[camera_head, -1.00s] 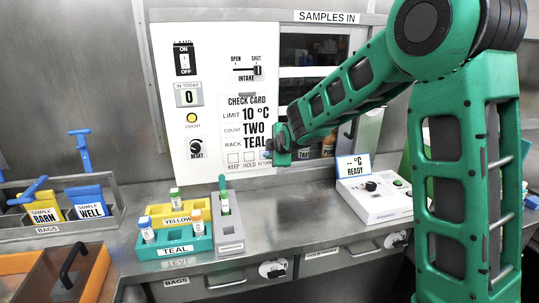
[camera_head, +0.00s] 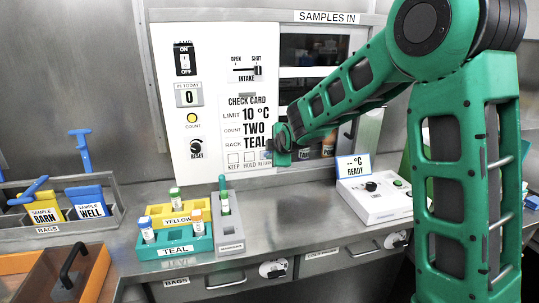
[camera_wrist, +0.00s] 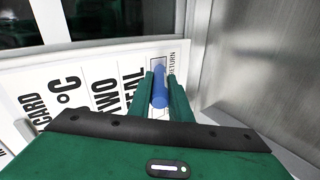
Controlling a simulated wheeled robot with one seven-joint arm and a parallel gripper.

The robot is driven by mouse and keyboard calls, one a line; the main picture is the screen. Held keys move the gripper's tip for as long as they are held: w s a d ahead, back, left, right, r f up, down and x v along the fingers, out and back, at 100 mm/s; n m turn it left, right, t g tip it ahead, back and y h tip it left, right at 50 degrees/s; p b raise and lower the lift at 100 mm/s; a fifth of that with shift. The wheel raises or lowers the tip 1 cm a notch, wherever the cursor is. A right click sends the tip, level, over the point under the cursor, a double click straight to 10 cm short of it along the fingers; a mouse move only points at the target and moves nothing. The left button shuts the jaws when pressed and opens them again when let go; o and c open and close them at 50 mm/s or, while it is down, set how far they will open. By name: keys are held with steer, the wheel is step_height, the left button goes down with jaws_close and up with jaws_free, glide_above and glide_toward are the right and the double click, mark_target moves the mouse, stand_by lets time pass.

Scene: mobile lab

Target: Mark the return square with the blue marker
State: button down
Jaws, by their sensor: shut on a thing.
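The check card (camera_head: 247,130) is on the white panel and reads limit 10 °C, count two, rack teal. Its bottom row has the keep, hold and return squares. My gripper (camera_head: 275,147) is at the card's lower right corner, by the return square. In the wrist view my gripper (camera_wrist: 160,84) is shut on the blue marker (camera_wrist: 160,94), which points at the card. The return square (camera_wrist: 158,63) is partly hidden behind the marker and fingers, with its RETURN label beside it. I cannot tell whether the tip touches the card or whether the square bears a mark.
The teal rack (camera_head: 173,250), yellow rack (camera_head: 160,211) and a grey rack (camera_head: 229,250) hold tubes on the bench. A white device (camera_head: 378,205) reading READY stands to the right. A bag holder (camera_head: 70,231) is at left. A metal wall (camera_wrist: 265,70) is close right of the gripper.

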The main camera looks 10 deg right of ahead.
steer(key=shift+d, duration=0.45)
steer(key=shift+w, duration=0.1)
stand_by(1.7)
steer(key=s, duration=0.6)
stand_by(0.6)
steer(key=shift+s, duration=0.2)
steer(key=s, duration=0.2)
steer(key=shift+s, duration=0.35)
stand_by(0.4)
